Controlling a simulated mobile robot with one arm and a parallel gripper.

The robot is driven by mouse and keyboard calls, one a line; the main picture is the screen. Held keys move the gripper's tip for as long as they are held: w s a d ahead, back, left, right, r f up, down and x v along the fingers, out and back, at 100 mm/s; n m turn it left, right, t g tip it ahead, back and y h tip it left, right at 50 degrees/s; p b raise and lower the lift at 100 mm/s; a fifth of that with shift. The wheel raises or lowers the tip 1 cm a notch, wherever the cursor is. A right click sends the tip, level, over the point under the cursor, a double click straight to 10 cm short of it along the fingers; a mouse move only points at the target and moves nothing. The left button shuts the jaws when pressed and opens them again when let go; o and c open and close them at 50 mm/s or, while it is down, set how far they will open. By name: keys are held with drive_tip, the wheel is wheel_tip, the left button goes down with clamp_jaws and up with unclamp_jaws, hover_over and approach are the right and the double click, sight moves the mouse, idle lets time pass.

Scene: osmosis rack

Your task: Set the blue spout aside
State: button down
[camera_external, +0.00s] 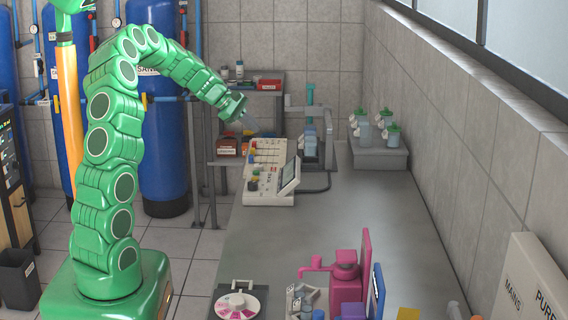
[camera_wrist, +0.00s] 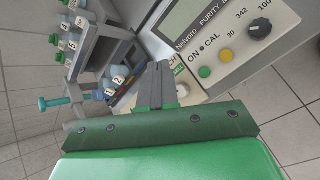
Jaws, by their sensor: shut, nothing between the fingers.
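A teal-blue upright piece with a short cross-piece at its top (camera_external: 310,96) rises from the grey stand behind the meter. It also shows at the left of the wrist view (camera_wrist: 62,101). I cannot tell for sure whether it is the blue spout. A blue part (camera_external: 377,288) also stands at the front, beside the pink dispenser, partly cut off by the frame. My gripper (camera_external: 251,124) is above the rear left of the white meter, apart from both blue things. In the wrist view its grey fingers (camera_wrist: 161,82) are together and hold nothing.
The white meter (camera_external: 285,190) with knobs and a screen stands on the grey bench (camera_external: 330,222). A grey tray of green-capped bottles (camera_external: 380,158) is at the back right. A pink dispenser (camera_external: 346,280) stands in front. The middle bench is clear.

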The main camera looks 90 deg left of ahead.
wheel_tip(320, 180, up, 5)
drive_tip(key=w+d+m+g+h, duration=0.1)
drive_tip(key=w+d+m+h, duration=0.15)
drive_tip(key=w+d, duration=0.7)
drive_tip(key=w+d+f+m+g+h, duration=0.1)
drive_tip(key=w+d+m+h, duration=0.15)
drive_tip(key=w+d, duration=0.75)
drive_tip(key=w+d+m+g+h, duration=0.1)
drive_tip(key=w+d+h, duration=0.35)
drive_tip(key=d, duration=1.05)
drive_tip(key=s+d+m+g+h, duration=0.15)
drive_tip(key=d+m+g, duration=0.3)
drive_tip(key=d, duration=1.55)
drive_tip(key=d+m+g+h, duration=0.25)
drive_tip(key=d+g, duration=0.25)
drive_tip(key=d, duration=1.5)
drive_tip(key=shift+y, duration=0.45)
drive_tip(key=shift+s+a+f, duration=0.15)
drive_tip(key=shift+f, duration=1.9)
approach(320, 312)
drive_tip(key=x, duration=0.3)
drive_tip(key=f+x, duration=0.1)
drive_tip(key=x, duration=0.1)
drive_tip(key=shift+s+f, duration=0.1)
drive_tip(key=shift+f, duration=0.15)
